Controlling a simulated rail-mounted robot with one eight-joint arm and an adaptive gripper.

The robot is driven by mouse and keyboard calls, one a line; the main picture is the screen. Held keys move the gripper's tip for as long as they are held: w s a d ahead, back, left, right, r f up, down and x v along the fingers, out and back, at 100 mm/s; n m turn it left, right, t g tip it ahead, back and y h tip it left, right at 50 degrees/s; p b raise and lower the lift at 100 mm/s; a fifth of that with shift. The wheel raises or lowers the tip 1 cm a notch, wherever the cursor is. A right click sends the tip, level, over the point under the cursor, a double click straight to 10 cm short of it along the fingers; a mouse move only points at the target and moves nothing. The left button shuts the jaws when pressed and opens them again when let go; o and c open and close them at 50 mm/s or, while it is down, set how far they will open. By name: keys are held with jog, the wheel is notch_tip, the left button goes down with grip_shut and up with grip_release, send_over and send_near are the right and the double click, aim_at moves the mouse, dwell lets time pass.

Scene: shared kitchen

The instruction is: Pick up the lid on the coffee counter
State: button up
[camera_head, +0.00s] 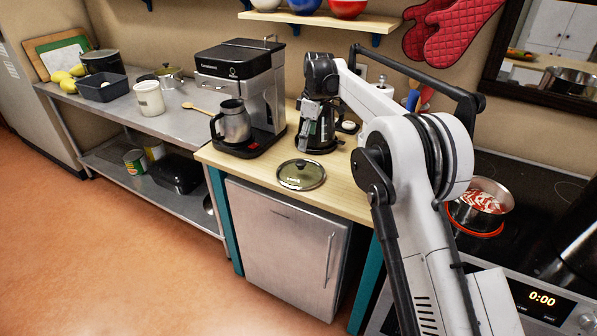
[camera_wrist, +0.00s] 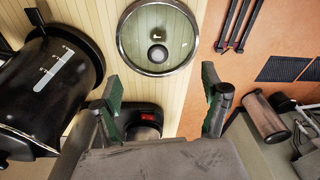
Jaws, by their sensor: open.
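A round glass lid (camera_head: 301,174) with a metal rim and a dark knob lies flat on the wooden coffee counter (camera_head: 345,196), near its front edge. In the wrist view the lid (camera_wrist: 157,36) is at the top middle, ahead of the fingertips and apart from them. My gripper (camera_wrist: 160,100) is open and empty, its two green-padded fingers spread wide. In the head view my gripper (camera_head: 316,125) hangs above the counter behind the lid, in front of a dark kettle-like vessel (camera_head: 318,138), which partly blends with it.
A coffee machine (camera_head: 240,85) with a steel mug (camera_head: 232,122) stands left of the lid. In the wrist view a large black vessel (camera_wrist: 45,85) is close to the left finger. A pot (camera_head: 482,203) with red contents sits on the stove at right.

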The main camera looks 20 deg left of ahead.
aim_at(301, 162)
jog(key=f, duration=0.4)
jog(key=a+f, duration=0.1)
jog(key=f, duration=0.1)
jog(key=shift+f+p, duration=0.35)
jog(key=shift+p, duration=0.05)
jog(key=f, duration=0.2)
jog(key=a+f+p, duration=0.1)
jog(key=f, duration=0.1)
jog(key=shift+w+a, duration=0.15)
jog(key=shift+w, duration=0.05)
jog(key=shift+f+p, duration=0.3)
jog(key=shift+f, duration=0.2)
jog(key=shift+s, duration=0.1)
grip_shut()
